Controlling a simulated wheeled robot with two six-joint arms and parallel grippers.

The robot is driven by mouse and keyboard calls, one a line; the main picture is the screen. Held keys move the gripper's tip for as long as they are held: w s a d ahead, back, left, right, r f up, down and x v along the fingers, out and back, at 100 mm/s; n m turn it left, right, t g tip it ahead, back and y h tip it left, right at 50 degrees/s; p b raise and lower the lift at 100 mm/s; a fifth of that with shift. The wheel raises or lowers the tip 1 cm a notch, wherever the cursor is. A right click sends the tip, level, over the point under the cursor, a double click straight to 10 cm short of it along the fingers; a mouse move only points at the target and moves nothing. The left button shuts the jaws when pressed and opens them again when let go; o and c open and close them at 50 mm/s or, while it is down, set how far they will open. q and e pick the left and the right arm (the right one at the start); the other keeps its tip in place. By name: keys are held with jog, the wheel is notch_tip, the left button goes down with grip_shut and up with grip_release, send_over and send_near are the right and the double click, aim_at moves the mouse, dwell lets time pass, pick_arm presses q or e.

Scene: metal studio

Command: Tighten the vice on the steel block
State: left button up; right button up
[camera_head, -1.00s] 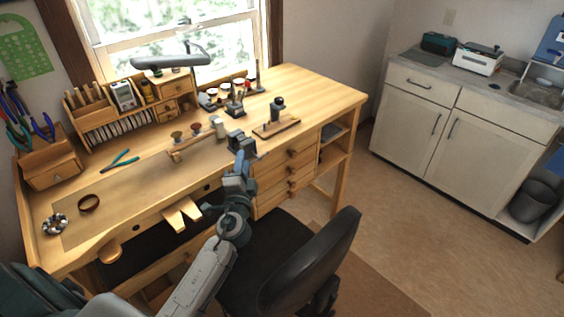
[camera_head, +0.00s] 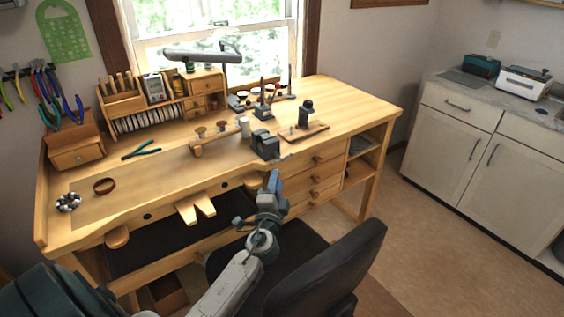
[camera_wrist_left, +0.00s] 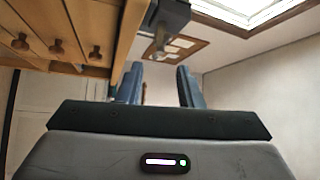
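The small dark grey vice (camera_head: 266,146) sits at the front edge of the wooden bench. It also shows in the left wrist view as a dark shape (camera_wrist_left: 172,14) at the top, with a metal screw part below it. I cannot make out the steel block separately. My left gripper (camera_head: 273,182) is in front of the bench edge, just below the vice in the picture and apart from it. In the left wrist view its two blue-grey fingers (camera_wrist_left: 159,84) are spread, with nothing between them. My right gripper is not in view.
The bench top (camera_head: 350,105) is clear at the right end. A wooden stand with a dark post (camera_head: 305,120) is right of the vice. A wooden rail with knobs (camera_head: 212,140) lies left. A black chair (camera_head: 335,270) stands close in front.

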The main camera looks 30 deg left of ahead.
aim_at(282, 158)
pick_arm(q)
jog(key=p+x, duration=0.2)
jog(key=x, duration=0.7)
grip_shut()
